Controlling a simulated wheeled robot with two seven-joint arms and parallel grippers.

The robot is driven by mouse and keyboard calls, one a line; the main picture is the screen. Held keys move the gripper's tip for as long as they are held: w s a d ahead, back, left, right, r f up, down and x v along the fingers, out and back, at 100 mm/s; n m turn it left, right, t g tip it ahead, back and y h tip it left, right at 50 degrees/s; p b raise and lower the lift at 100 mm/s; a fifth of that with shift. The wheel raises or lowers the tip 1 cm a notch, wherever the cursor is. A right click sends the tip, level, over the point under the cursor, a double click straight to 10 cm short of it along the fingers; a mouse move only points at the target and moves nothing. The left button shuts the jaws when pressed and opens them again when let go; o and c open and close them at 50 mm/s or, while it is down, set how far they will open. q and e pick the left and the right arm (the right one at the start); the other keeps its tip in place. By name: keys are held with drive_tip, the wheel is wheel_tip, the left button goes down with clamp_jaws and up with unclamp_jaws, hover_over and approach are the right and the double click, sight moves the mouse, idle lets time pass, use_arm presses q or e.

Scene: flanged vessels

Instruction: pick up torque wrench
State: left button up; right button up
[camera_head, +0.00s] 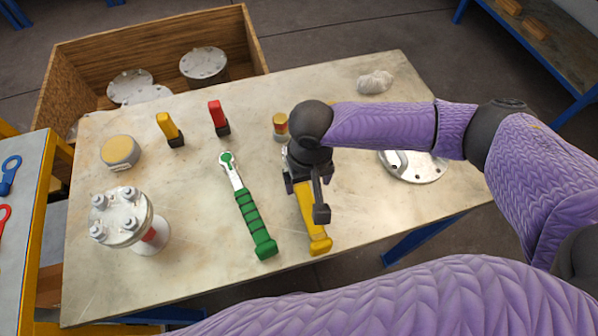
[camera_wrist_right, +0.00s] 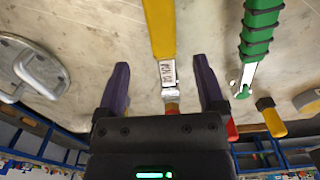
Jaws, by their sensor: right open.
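A yellow-handled wrench (camera_head: 318,238) lies on the table under my right gripper (camera_head: 306,200); its head is hidden by the gripper in the head view. In the right wrist view, the yellow handle (camera_wrist_right: 160,28) and its marked metal neck lie between the spread fingers of the right gripper (camera_wrist_right: 161,70), which is open and not closed on it. A green-handled ratchet wrench (camera_head: 252,215) lies to its left, and it also shows in the right wrist view (camera_wrist_right: 258,30). I cannot tell from the pictures which is the torque wrench. My left gripper is out of view.
A flanged vessel with bolts (camera_head: 124,220) stands at the left. A round yellowish tin (camera_head: 120,152), yellow (camera_head: 170,128) and red (camera_head: 218,117) handled pieces and a small yellow-topped item (camera_head: 281,125) stand farther back. A metal flange (camera_head: 425,170) lies right. A wooden crate (camera_head: 250,40) is behind.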

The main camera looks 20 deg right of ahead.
sight(307, 198)
drive_tip(key=f+b, duration=0.1)
drive_tip(key=f, duration=0.2)
drive_tip(key=f+b, duration=0.2)
drive_tip(key=f, duration=0.1)
drive_tip(key=f+b, duration=0.1)
drive_tip(key=f, duration=0.2)
drive_tip(key=shift+s+a+f+b, duration=0.1)
drive_tip(key=shift+s+f+b, duration=0.2)
drive_tip(key=shift+f, duration=0.1)
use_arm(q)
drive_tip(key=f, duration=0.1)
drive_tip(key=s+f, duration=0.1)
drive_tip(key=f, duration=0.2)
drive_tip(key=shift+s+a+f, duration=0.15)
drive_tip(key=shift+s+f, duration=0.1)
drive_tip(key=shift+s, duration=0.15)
use_arm(e)
drive_tip(key=shift+r, duration=0.1)
clamp_jaws()
